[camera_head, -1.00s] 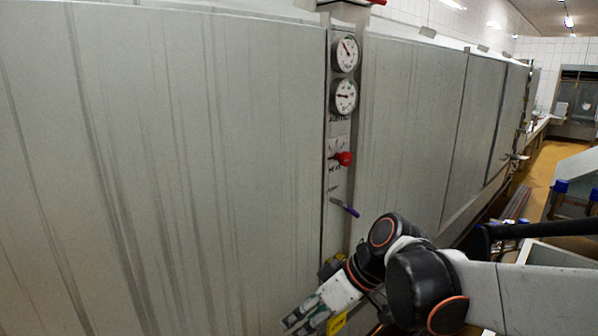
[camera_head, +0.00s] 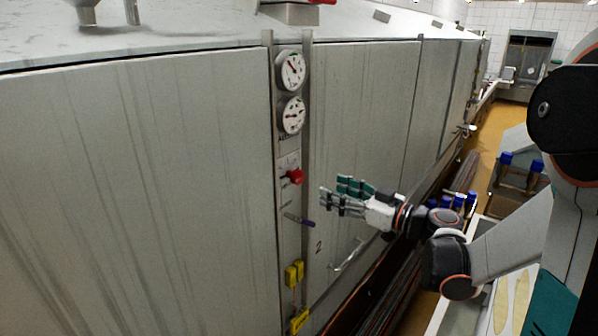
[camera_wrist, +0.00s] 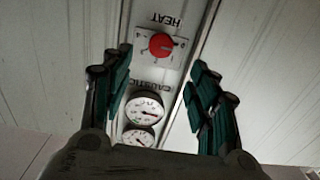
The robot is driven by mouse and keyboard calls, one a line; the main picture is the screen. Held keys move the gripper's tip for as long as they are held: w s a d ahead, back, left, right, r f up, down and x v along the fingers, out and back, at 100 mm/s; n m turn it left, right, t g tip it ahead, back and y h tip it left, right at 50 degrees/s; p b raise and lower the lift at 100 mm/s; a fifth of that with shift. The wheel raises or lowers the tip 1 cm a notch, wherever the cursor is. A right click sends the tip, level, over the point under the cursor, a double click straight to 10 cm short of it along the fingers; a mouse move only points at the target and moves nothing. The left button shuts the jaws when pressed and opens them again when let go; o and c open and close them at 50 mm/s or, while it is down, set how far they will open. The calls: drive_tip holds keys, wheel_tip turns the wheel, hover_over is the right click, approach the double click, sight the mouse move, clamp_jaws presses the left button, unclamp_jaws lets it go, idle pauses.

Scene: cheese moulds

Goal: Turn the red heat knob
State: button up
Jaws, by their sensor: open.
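The red heat knob (camera_head: 294,176) sits on a narrow vertical panel on the metal tank wall, below two round gauges. In the wrist view the knob (camera_wrist: 161,44) shows upside down with its "HEAT" label, ahead of my fingers and between their lines. My gripper (camera_head: 337,194) is open and empty, a little right of the knob in the head view, with its fingers pointing left toward the panel. In the wrist view my gripper (camera_wrist: 160,80) has its green-padded fingers spread wide on both sides. No finger appears to touch the knob.
The upper gauge (camera_head: 291,69) and lower gauge (camera_head: 293,115) are above the knob. A purple-tipped lever (camera_head: 299,220) sticks out below it. Yellow fittings (camera_head: 294,274) are lower on the panel. A bent handle (camera_head: 348,257) is on the wall right of them.

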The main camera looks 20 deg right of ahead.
sight(301, 178)
drive_tip(key=p+x, duration=0.1)
drive_tip(key=x, duration=1.1)
drive_tip(key=shift+w+a, duration=0.2)
drive_tip(key=c, duration=1.1)
